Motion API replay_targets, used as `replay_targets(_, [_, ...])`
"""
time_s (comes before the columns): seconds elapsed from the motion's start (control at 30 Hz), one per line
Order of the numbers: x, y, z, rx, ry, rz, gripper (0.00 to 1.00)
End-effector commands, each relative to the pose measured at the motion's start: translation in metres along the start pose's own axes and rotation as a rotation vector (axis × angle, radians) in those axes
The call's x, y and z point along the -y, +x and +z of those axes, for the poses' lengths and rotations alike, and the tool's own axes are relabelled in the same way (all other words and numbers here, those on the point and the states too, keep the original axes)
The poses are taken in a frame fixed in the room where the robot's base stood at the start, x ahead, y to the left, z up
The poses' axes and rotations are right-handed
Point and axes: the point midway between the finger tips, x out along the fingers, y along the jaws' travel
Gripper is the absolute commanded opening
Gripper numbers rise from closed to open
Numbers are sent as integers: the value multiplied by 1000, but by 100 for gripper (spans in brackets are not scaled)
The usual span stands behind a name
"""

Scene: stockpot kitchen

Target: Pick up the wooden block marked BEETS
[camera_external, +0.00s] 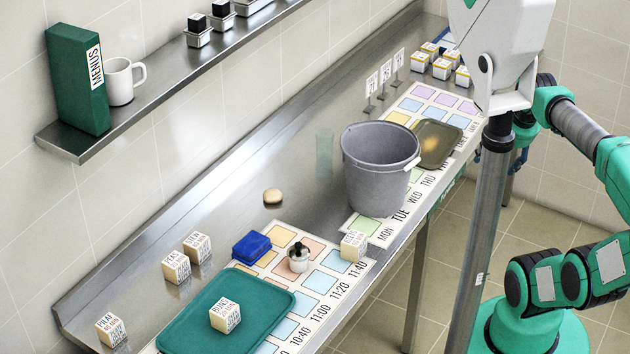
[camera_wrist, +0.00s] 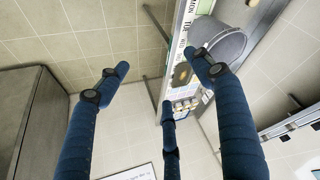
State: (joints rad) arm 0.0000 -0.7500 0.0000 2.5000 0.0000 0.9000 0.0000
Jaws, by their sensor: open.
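The wooden block (camera_external: 353,245) whose small lettering seems to read BEETS sits on the counter at the front edge of the time chart, just below the grey stockpot (camera_external: 376,180). The stockpot also shows at the upper right of the wrist view (camera_wrist: 222,42). My gripper (camera_wrist: 160,75) shows in the wrist view with its dark blue fingers spread apart and nothing between them. It is away from the block, which I cannot make out in the wrist view. In the external view I cannot clearly make out my gripper.
Blocks marked BUNS (camera_external: 225,313), PEAS (camera_external: 176,266) and PILAF (camera_external: 110,329) stand at the left, BUNS on a green tray (camera_external: 183,328). A small metal shaker (camera_external: 299,258) and blue box (camera_external: 251,247) are left of the BEETS block. Several yellow-and-white blocks (camera_external: 441,69) stand at the far end.

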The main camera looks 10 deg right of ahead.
Motion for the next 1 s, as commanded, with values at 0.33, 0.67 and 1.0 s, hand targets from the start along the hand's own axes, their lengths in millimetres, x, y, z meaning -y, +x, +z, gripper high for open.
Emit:
replay_targets(0.33, [0,0,0,0,0,0,70])
replay_targets(0.67, [1,1,-2,3,-4,-1,70])
replay_targets(1.0, [19,22,-30,56,-86,-26,70])
